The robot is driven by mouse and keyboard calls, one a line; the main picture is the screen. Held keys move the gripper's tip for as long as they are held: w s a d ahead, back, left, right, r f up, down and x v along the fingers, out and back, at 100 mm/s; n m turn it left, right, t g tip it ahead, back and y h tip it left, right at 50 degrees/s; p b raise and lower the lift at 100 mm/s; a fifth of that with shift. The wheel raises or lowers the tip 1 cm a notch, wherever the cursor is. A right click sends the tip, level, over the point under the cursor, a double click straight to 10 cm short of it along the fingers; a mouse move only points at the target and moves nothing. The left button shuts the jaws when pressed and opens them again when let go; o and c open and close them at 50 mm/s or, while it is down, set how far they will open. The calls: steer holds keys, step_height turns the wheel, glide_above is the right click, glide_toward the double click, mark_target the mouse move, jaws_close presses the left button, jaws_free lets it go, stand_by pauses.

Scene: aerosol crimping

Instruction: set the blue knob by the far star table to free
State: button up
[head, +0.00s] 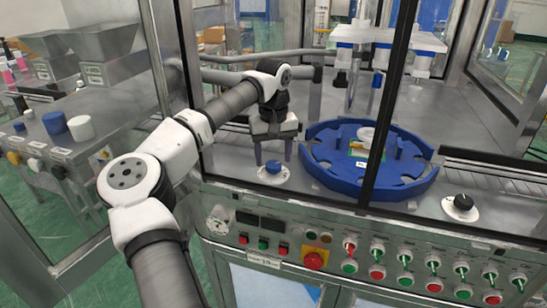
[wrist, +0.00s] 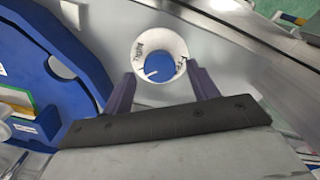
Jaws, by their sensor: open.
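The blue knob (head: 273,167) sits on a round white dial plate on the steel deck, left of the blue star table (head: 328,178). In the wrist view the knob (wrist: 159,67) carries a white pointer line toward the lower left. Dark lettering is on the dial, too small to read surely. My gripper (head: 273,159) points down above the knob, its two purple fingers apart, one on each side in the picture. In the wrist view my gripper (wrist: 160,74) is open with the knob between its fingertips; I cannot tell whether they touch it.
A black knob (head: 462,202) on a white plate sits to the right, by a conveyor. A control panel (head: 330,250) with several buttons and switches runs along the front. A dark upright post (head: 386,110) stands before the star table. My arm reaches in past the frame's left side.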

steer(key=shift+f, duration=0.8)
steer(key=shift+c, duration=0.5)
steer(key=c, duration=0.9)
